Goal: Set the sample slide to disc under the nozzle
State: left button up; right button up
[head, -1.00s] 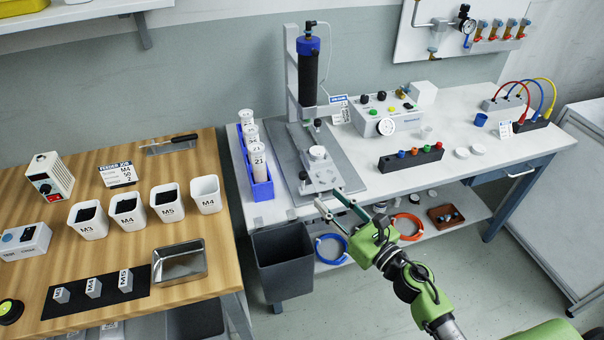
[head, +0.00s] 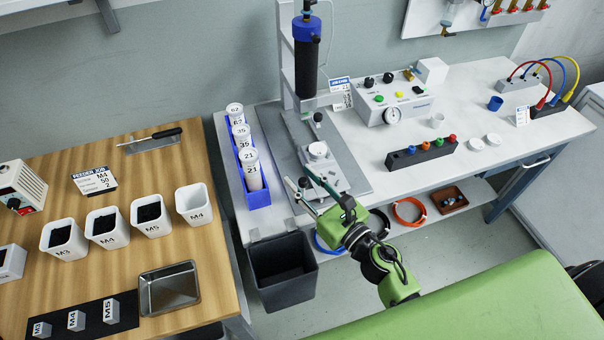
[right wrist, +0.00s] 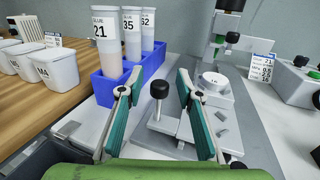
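The sample slide (head: 328,170) is a grey plate bearing a white disc (head: 318,151), near the front of the dispenser base; the disc also shows in the right wrist view (right wrist: 214,82). A black ball knob (right wrist: 158,90) on a short post stands at the slide's near end. My right gripper (right wrist: 158,103) is open, its green-padded fingers on either side of the knob with gaps showing. In the head view this gripper (head: 301,183) is at the slide's near end. The dispenser syringe (head: 306,62) stands behind the disc; its nozzle tip is not clear. My left gripper is out of view.
A blue rack (head: 257,197) with three glue tubes stands left of the dispenser, close to my right gripper in the wrist view. A control box (head: 392,100) is at the right. A dark bin (head: 283,290) hangs at the bench's front. The wooden table (head: 215,240) is further left.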

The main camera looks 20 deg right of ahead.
jog(key=shift+s, duration=0.1)
grip_shut()
jog(key=w, duration=1)
jog(key=shift+a, duration=0.15)
grip_release()
send_over(319, 196)
jog(key=shift+w+a, duration=0.15)
jog(key=shift+w, duration=0.2)
jog(key=shift+s, duration=0.4)
